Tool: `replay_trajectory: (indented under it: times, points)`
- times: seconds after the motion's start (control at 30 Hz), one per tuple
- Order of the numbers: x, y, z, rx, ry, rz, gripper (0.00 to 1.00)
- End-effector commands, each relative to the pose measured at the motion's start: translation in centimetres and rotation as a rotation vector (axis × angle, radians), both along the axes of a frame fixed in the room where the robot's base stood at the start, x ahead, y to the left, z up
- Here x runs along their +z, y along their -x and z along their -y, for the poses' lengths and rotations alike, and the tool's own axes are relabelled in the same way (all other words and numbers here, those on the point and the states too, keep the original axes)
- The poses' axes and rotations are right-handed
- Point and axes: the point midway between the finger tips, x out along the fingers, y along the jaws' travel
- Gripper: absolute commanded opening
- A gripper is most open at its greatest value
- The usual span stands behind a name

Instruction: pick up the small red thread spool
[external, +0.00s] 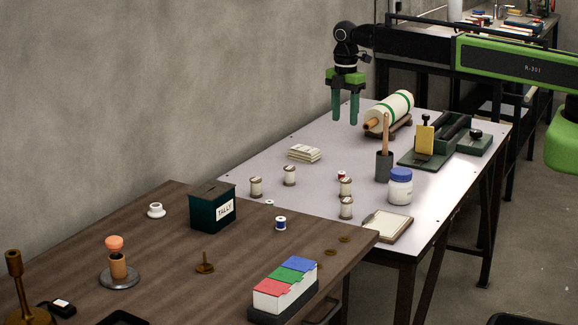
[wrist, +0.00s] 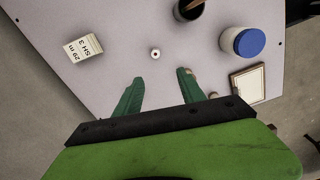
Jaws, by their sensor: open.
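The small red spool (external: 341,176) stands on the pale table in the external view, partly hidden behind a larger cream spool (external: 345,187). In the wrist view a small round spool seen from above (wrist: 155,53), which looks like the same one, lies a little beyond the gap between my fingertips. Its red hardly shows there. My gripper (external: 345,121) is open and empty, pointing down, well above the table. Its two green fingers also show in the wrist view (wrist: 160,76), apart from each other.
Several cream spools stand near the red one; one (external: 346,207) is nearer the front. A card stack (external: 304,154), a dark cup (external: 384,166), a blue-lidded jar (external: 400,190) and a framed tray (external: 387,226) surround them. A roll (external: 390,112) lies at the back.

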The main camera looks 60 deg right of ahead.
Motion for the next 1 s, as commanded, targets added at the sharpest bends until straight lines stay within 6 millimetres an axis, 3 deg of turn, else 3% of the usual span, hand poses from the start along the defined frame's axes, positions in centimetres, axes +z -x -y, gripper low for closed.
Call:
replay_trajectory:
  times: [0.03, 0.1, 0.37, 0.83, 1.0]
  points:
    - [0.0, -1.3, 0.4, -0.007, 0.000, 0.000, 0.47]
    - [0.0, -1.8, 0.8, -0.012, 0.000, 0.000, 0.47]
    - [-1.2, -1.4, 1.3, -0.022, 0.000, 0.000, 0.47]
    - [-10.8, -1.4, 1.3, -0.023, 0.000, 0.000, 0.47]
    - [-12.6, -1.4, 1.2, -0.023, 0.000, 0.000, 0.47]
